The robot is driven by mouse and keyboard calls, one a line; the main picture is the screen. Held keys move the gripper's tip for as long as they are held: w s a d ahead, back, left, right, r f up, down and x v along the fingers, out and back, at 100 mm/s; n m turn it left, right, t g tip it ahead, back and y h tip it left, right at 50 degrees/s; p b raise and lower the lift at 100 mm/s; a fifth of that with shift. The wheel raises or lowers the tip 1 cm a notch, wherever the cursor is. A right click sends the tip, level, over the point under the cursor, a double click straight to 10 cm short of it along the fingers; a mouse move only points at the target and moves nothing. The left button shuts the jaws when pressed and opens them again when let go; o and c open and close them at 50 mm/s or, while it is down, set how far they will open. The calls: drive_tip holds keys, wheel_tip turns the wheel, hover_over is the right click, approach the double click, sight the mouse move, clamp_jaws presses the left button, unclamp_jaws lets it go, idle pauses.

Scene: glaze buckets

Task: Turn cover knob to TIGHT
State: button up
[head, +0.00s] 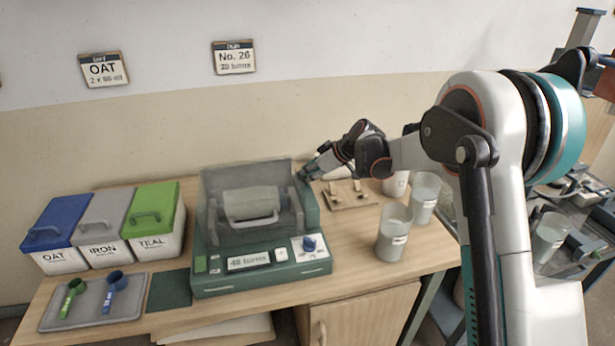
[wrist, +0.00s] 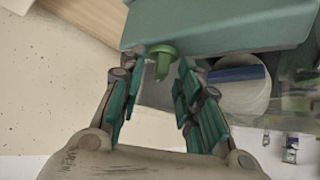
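The green machine (head: 262,275) stands on the table with a clear cover (head: 228,180) and a handled grey container (head: 250,201) inside. Its display reads "48 turns", and a blue knob (head: 309,245) sits on its front panel. In the wrist view, a small green knob (wrist: 162,60) sticks out from a teal body (wrist: 215,28). My gripper (wrist: 160,78) is open, with its fingers on either side of the green knob and visible gaps to it. In the head view, my gripper (head: 308,172) is at the machine's back right; the green knob is hidden there. I cannot read any TIGHT mark.
Blue, grey and green lidded bins (head: 153,222) stand at the left, behind a tray (head: 85,318) with two scoops. White cups (head: 394,235) stand right of the machine. Two signs (head: 234,57) hang on the wall.

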drive_tip(key=shift+a+f, duration=0.1)
clamp_jaws()
idle(0.4)
drive_tip(key=m+t, duration=0.1)
drive_tip(key=m+h, duration=0.1)
drive_tip(key=shift+s+a+m+t+p, duration=0.2)
drive_tip(key=shift+s+m+t+p, duration=0.1)
drive_tip(key=shift+m+t, duration=0.1)
drive_tip(key=shift+s+a+m+t+h+p, duration=0.15)
drive_tip(key=shift+m+t+h, duration=0.35)
drive_tip(key=shift+m+h, duration=0.45)
drive_tip(key=shift+w+a+m+t+h+p, duration=0.15)
drive_tip(key=shift+m+t+h, duration=0.4)
drive_tip(key=shift+m, duration=0.7)
drive_tip(key=shift+s+d, duration=0.1)
